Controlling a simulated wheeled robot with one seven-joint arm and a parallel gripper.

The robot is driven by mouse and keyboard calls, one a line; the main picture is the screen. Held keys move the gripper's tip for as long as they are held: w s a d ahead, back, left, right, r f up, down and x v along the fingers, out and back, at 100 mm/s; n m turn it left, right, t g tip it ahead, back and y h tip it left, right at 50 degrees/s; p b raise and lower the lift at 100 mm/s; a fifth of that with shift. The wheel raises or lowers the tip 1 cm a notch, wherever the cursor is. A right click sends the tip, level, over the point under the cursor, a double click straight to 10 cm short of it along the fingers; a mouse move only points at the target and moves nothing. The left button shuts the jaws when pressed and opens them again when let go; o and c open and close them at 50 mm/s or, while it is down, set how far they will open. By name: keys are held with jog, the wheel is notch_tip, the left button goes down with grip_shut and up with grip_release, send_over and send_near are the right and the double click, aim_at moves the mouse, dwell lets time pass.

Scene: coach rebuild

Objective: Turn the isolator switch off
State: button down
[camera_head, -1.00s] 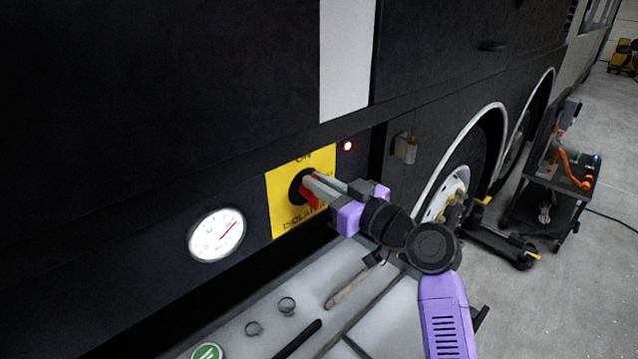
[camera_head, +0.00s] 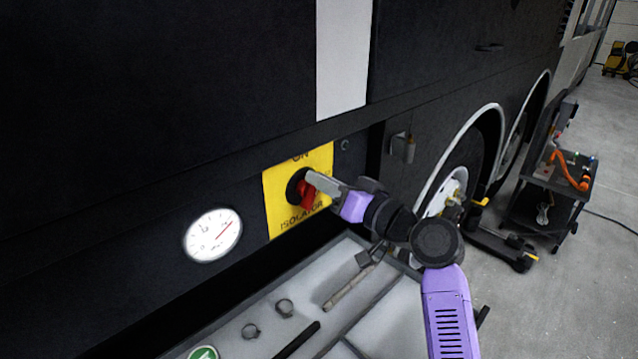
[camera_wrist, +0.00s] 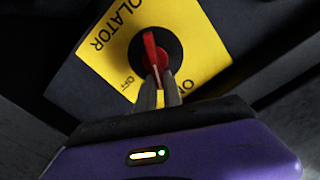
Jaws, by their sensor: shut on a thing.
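The isolator switch is a red handle (camera_head: 307,195) on a round black base, on a yellow plate (camera_head: 281,217) set in the dark side panel of the coach. My gripper (camera_head: 311,180) reaches in from the right and is shut on the handle. In the wrist view the red handle (camera_wrist: 151,48) sits between my two grey fingertips (camera_wrist: 159,88). The plate there reads ISOLATOR, OFF and ON, and looks rotated. My fingers hide part of the handle.
A small lamp (camera_head: 344,145) right of the plate is dark. A round white gauge (camera_head: 213,235) sits to the left. Below is a grey tray (camera_head: 237,305) with a hammer (camera_head: 347,290) and clamps. A wheel (camera_head: 452,190) and a black cart (camera_head: 553,180) stand to the right.

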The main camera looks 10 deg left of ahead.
jog(key=shift+w+d+f+m+p, duration=0.15)
jog(key=shift+f+m+p, duration=0.4)
jog(key=shift+m, duration=1.5)
jog(key=shift+w+d+f+m+p, duration=0.15)
jog(key=shift+f+m+p, duration=0.3)
jog(key=shift+m, duration=1.65)
jog(key=shift+w+d+f+m+p, duration=0.15)
jog(key=shift+f+m+p, duration=0.4)
jog(key=shift+m, duration=1.5)
jog(key=shift+a+f, duration=0.1)
jog(key=shift+a, duration=0.05)
jog(key=c, duration=1.6)
grip_release()
jog(key=shift+c, duration=0.2)
jog(key=shift+o, duration=0.8)
jog(key=shift+r, duration=0.2)
jog(key=b+v, duration=0.2)
jog(key=v, duration=0.5)
jog(key=shift+s+d, duration=0.25)
jog(key=shift+d, duration=0.1)
jog(key=shift+o, duration=0.2)
